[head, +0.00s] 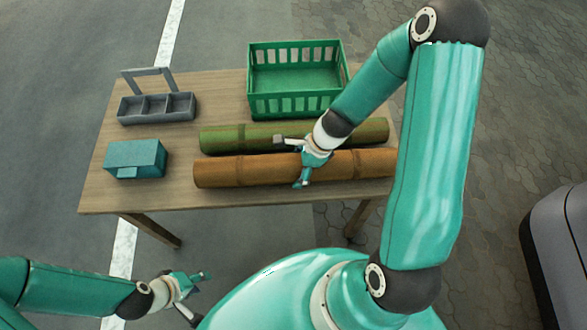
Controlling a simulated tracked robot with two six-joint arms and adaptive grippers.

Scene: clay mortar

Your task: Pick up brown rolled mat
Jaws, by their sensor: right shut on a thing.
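The brown rolled mat (228,171) lies lengthwise near the front edge of the wooden table. A green rolled mat (224,138) lies just behind it, nearly parallel. My right gripper (291,163) is over the middle of the brown mat, shut on it, with one finger at its front side and the other reaching back toward the green mat.
A green slatted crate (296,104) stands at the back of the table (110,190). A grey divided caddy with a handle (157,107) is at the back left, and a teal box (135,159) at the front left. A dark grey object (560,250) stands at the right edge.

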